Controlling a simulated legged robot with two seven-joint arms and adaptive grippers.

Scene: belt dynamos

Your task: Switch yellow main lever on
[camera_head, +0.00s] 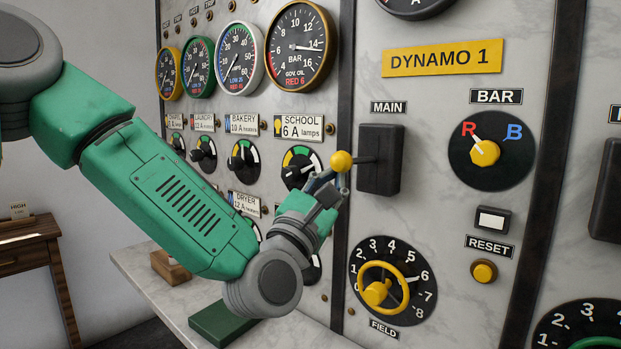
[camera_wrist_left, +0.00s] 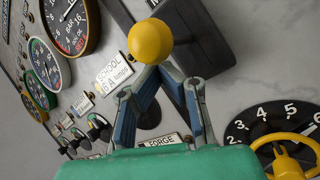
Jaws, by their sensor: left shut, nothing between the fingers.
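The main lever has a round yellow knob (camera_head: 341,161) on a short dark stem, which sticks out from a black switch box (camera_head: 382,160) under the MAIN label (camera_head: 388,107). My left gripper (camera_head: 329,181) is just below the knob, with its fingers pointing up toward it. In the left wrist view the knob (camera_wrist_left: 151,41) appears right past the fingertips (camera_wrist_left: 153,72), which meet with nothing between them. I cannot tell whether they touch the knob. My right gripper is not in view.
The DYNAMO 1 panel also holds a BAR selector (camera_head: 486,151), a RESET button (camera_head: 484,271) and a yellow FIELD handwheel (camera_head: 383,288) below the switch box. Gauges (camera_head: 300,46) and small knobs fill the panel to the left. A marble ledge (camera_head: 150,262) runs below my left arm.

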